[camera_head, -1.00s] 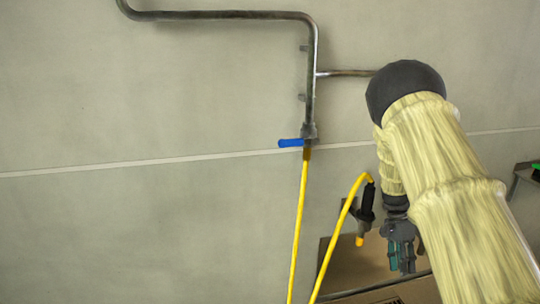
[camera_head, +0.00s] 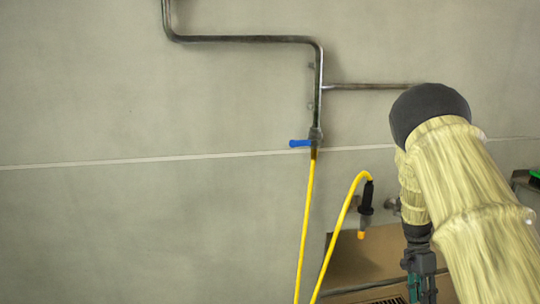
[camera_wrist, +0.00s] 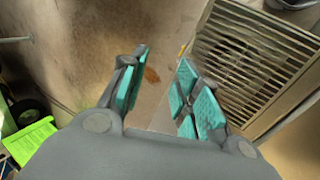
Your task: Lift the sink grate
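The sink grate (camera_wrist: 262,62) is a slatted metal panel at the upper right of the wrist view. In the head view only a dark sliver of the grate (camera_head: 388,301) shows at the bottom edge. My gripper (camera_wrist: 163,75) is open, with teal pads on its two fingers and nothing between them. The right finger overlaps the grate's near left side in the wrist view; I cannot tell whether it touches. In the head view my gripper (camera_head: 421,284) points down over the sink, its tips cut off by the frame.
The brown sink surface (camera_head: 365,258) stands against a grey wall. A yellow hose (camera_head: 325,255) with a black nozzle (camera_head: 366,198) hangs just left of my arm. A pipe with a blue valve handle (camera_head: 300,143) runs above. A bright green object (camera_wrist: 30,140) lies at lower left.

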